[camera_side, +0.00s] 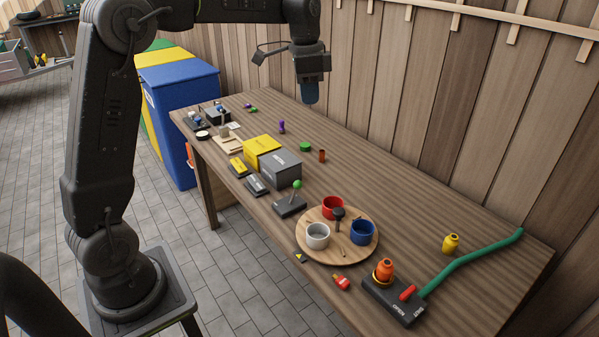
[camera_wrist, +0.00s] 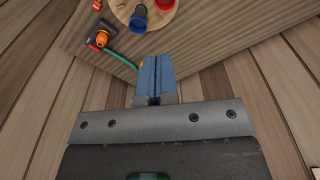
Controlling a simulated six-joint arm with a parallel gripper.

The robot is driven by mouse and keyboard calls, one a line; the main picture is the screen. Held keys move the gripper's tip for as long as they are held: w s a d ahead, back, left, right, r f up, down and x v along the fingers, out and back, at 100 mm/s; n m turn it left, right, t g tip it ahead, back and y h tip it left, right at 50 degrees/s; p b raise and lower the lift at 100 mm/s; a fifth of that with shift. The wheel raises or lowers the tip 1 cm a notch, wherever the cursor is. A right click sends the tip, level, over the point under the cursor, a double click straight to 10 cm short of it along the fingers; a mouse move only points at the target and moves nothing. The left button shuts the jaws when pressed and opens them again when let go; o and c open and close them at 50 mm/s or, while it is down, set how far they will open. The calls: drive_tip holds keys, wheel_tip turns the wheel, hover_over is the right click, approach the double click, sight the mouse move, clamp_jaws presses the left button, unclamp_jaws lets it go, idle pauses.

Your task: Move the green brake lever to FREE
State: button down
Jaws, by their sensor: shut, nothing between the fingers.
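A small dark box (camera_side: 289,206) stands on the bench left of the round tray. A lever with a green ball knob (camera_side: 297,185) rises from it, looking near upright. Any FREE marking on it is too small to read. My gripper (camera_side: 309,92) is high above the back of the bench, far from the lever and pointing down. Its blue fingers (camera_wrist: 154,75) are shut together with nothing between them. I do not see the green lever in the wrist view.
A round wooden tray (camera_side: 311,251) holds grey, red and blue cups. A valve block (camera_side: 395,305) with a red handle and green hose (camera_side: 470,258) lies at the front right. Yellow (camera_side: 258,146) and grey boxes (camera_side: 281,170) stand behind the lever. The bench's back strip is mostly clear.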

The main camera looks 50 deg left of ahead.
drive_tip(key=w+a+f+m+g+h, duration=0.1)
drive_tip(key=w+a+f+m, duration=0.1)
drive_tip(key=w+a+f, duration=0.2)
drive_tip(key=w+a+f+m+g+h, duration=0.1)
drive_tip(key=w+a+f+m+g, duration=0.1)
drive_tip(key=a+f, duration=0.8)
wheel_tip(320, 180, down, 4)
drive_tip(key=w+m, duration=0.1)
drive_tip(key=w, duration=0.1)
drive_tip(key=shift+w+r, duration=0.2)
drive_tip(key=shift+w, duration=0.15)
drive_tip(key=shift+a, duration=0.1)
approach(294, 193)
drive_tip(key=w+a+f, duration=0.3)
drive_tip(key=w+f, duration=0.1)
drive_tip(key=f, duration=0.1)
drive_tip(key=shift+s+d, duration=1.1)
drive_tip(key=shift+d, duration=0.2)
drive_tip(key=shift+s+r+t, duration=0.1)
drive_tip(key=shift+s+t, duration=0.1)
drive_tip(key=shift+t, duration=0.1)
